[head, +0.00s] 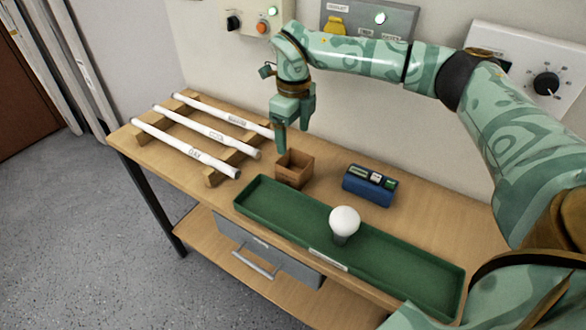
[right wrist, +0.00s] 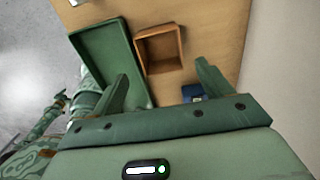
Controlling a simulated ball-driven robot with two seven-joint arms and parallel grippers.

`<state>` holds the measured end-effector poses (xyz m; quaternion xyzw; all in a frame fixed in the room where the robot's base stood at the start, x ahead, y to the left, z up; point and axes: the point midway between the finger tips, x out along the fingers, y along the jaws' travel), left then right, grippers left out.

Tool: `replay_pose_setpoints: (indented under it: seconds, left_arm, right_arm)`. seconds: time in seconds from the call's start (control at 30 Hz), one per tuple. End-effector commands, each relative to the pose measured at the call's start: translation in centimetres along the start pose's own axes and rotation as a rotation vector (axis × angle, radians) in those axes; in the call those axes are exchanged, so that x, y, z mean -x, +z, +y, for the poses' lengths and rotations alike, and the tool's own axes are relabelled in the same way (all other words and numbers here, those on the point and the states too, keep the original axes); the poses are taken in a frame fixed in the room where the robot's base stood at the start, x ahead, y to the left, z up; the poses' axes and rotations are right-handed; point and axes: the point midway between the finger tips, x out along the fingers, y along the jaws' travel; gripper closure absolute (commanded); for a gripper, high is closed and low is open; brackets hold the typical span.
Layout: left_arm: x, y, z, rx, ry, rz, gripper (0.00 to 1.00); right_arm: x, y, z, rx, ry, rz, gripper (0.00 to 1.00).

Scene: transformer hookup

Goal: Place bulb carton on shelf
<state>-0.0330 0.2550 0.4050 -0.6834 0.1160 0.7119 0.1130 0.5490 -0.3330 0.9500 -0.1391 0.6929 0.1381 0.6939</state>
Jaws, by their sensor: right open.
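A small open-topped brown carton (head: 293,178) stands upright on the wooden bench, just behind the left part of a green tray. It looks empty in the right wrist view (right wrist: 161,50). My right gripper (head: 295,136) points down close above the carton, with its fingers apart and nothing between them. In the right wrist view the carton lies ahead of and between the open fingers (right wrist: 161,76). A white bulb (head: 345,220) stands in the green tray (head: 405,275). A lower wooden shelf (head: 265,284) shows under the bench. My left gripper is not visible.
Several white tubes (head: 208,133) lie on wooden racks at the bench's left. A blue holder (head: 368,188) with small cylinders stands right of the carton. A grey drawer (head: 262,250) hangs below the bench's front. Wall boxes with knobs and lamps are behind my right arm.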

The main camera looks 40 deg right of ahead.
Motion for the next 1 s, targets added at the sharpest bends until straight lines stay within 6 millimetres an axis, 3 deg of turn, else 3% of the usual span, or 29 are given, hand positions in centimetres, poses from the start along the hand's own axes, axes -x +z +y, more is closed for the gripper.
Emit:
replay_pose_setpoints:
  seconds: [0.03, 0.2, 0.47, 0.7, 0.97, 1.0]
  left_arm:
    - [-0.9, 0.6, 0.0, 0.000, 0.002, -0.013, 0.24]
    - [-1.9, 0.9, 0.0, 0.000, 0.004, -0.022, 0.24]
    - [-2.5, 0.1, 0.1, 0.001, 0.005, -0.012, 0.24]
    - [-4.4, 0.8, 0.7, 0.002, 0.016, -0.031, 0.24]
    - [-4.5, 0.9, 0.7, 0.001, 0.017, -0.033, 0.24]
    - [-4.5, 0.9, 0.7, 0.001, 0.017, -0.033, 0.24]
  right_arm:
    - [-2.0, 0.0, 0.0, -0.001, 0.003, 0.008, 0.22]
    - [-5.2, 0.0, 0.0, -0.001, 0.001, 0.005, 0.22]
    - [-6.9, -0.1, 0.0, -0.002, 0.001, 0.001, 0.22]
    - [-11.0, -0.5, 0.1, -0.001, 0.002, 0.005, 0.22]
    - [-11.3, -0.5, 0.1, -0.001, 0.000, 0.000, 0.22]
    - [-11.3, -0.5, 0.1, -0.001, 0.000, 0.000, 0.27]
